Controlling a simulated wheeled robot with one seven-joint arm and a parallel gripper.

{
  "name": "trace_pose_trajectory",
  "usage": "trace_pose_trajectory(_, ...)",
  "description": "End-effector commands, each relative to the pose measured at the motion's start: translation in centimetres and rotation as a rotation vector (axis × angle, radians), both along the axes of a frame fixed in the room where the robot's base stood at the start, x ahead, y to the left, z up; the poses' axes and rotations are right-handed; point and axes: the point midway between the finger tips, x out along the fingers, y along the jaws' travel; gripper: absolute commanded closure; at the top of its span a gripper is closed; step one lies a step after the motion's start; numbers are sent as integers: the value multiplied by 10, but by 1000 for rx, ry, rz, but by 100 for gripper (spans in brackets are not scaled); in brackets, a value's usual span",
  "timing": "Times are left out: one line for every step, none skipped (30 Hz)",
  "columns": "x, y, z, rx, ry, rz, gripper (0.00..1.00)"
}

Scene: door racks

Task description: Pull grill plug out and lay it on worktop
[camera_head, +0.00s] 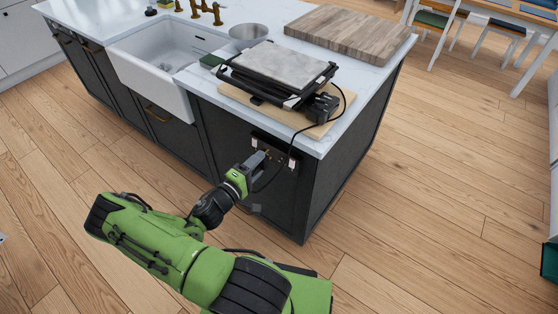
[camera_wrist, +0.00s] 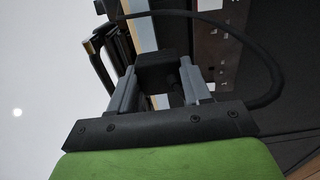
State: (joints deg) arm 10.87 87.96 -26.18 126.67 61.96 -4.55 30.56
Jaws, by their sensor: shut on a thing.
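My gripper (camera_wrist: 155,80) is shut on the black grill plug (camera_wrist: 157,70), with one grey finger on each side of it. A black cord (camera_wrist: 268,60) curves in a wide loop to the right in the wrist view. The grill (camera_head: 275,75) stands on the worktop (camera_head: 205,82) above.
The grill sits on a thin wooden board (camera_head: 335,112) near the worktop's edge. A thick wooden board (camera_head: 350,34) lies behind it. A metal bowl (camera_head: 249,32) and a white sink (camera_head: 160,60) are to the left. Bare worktop shows right of the grill.

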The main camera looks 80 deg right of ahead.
Motion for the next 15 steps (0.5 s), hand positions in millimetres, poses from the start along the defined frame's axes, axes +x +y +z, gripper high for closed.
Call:
trace_pose_trajectory(0,0,8,-1,0,0,100)
trace_pose_trajectory(0,0,10,0,0,0,100)
trace_pose_trajectory(0,0,13,0,0,0,100)
trace_pose_trajectory(0,0,16,0,0,0,100)
trace_pose_trajectory(0,0,18,0,0,0,100)
trace_pose_trajectory(0,0,21,0,0,0,100)
trace_pose_trajectory(0,0,24,0,0,0,100)
trace_pose_trajectory(0,0,26,0,0,0,100)
trace_pose_trajectory(0,0,29,1,0,0,100)
trace_pose_trajectory(0,0,32,1,0,0,100)
trace_pose_trajectory(0,0,34,1,0,0,100)
trace_pose_trajectory(0,0,37,1,0,1,100)
trace_pose_trajectory(0,0,39,1,0,1,100)
trace_pose_trajectory(0,0,42,1,0,1,100)
trace_pose_trajectory(0,0,45,1,0,1,100)
